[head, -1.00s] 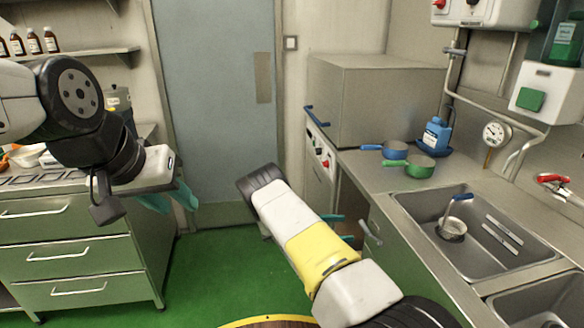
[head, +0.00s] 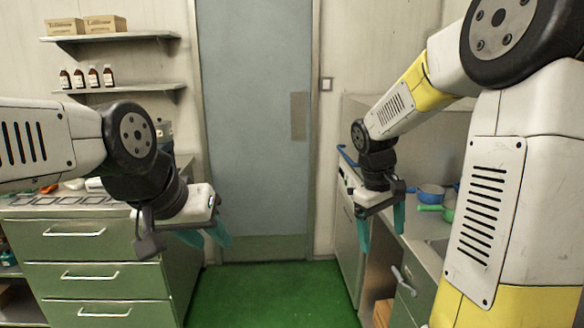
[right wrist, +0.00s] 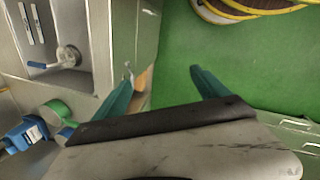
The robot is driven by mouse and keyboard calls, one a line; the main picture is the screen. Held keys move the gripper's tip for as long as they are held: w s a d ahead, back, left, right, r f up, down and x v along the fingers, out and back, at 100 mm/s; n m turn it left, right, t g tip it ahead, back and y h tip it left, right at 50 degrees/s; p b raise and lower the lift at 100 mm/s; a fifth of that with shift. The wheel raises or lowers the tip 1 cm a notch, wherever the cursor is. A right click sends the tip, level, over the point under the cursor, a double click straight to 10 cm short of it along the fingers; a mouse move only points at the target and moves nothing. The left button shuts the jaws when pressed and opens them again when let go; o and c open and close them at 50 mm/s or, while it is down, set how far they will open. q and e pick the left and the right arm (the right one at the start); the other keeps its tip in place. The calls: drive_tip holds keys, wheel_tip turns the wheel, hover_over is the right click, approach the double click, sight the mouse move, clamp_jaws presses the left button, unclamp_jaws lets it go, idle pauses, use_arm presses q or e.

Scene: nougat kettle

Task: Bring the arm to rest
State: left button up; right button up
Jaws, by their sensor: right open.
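My right gripper (head: 381,230) hangs with its teal fingers pointing down, in front of the right counter's cabinet. Its fingers are apart with nothing between them, as the right wrist view (right wrist: 162,88) also shows. My right arm is raised and bent, filling the right side of the head view. My left gripper (head: 206,238) is at the left, beside the green drawers. Its teal fingers point down and look apart and empty. Neither gripper appears to touch anything.
A green drawer unit (head: 95,278) stands at the left and a grey door (head: 250,120) behind. A blue pan (head: 431,193) and a green pan (head: 447,211) sit on the right counter, partly behind my arm. The green floor (head: 260,290) between is clear.

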drive_tip(key=s+a+r+m+t+y, duration=0.2)
drive_tip(key=s+a+r+t, duration=0.1)
drive_tip(key=s, duration=0.4)
drive_tip(key=s+a+r+m+t+y, duration=0.2)
drive_tip(key=s+a+r+t, duration=0.1)
drive_tip(key=s+r, duration=0.3)
drive_tip(key=shift+s+a+r, duration=0.15)
drive_tip(key=shift+s+a, duration=0.4)
drive_tip(key=shift+s, duration=0.45)
